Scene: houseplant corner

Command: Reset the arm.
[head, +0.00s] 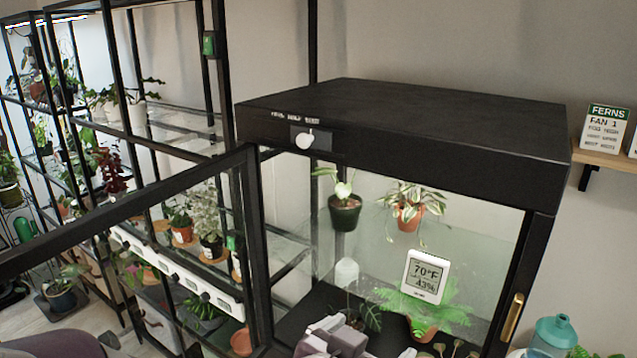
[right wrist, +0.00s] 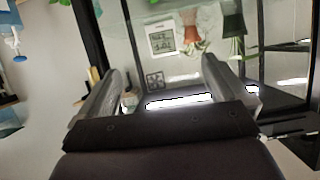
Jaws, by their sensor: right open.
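My right gripper (head: 332,336) shows at the bottom middle of the head view, in front of the open side of a black glass cabinet (head: 420,128). In the right wrist view its two grey fingers (right wrist: 160,82) are spread wide with nothing between them. The cabinet's inside lies beyond the fingers. A dark purple-grey part of my left arm (head: 55,345) enters at the bottom left of the head view. Its gripper is not visible.
The cabinet door (head: 130,205) stands open to the left. Inside are a thermometer display (head: 424,277), a fern pot (head: 425,328) and two raised pots (head: 345,212). Plant shelves (head: 165,143) stand left; a teal bottle (head: 553,334) and a sign (head: 604,127) are right.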

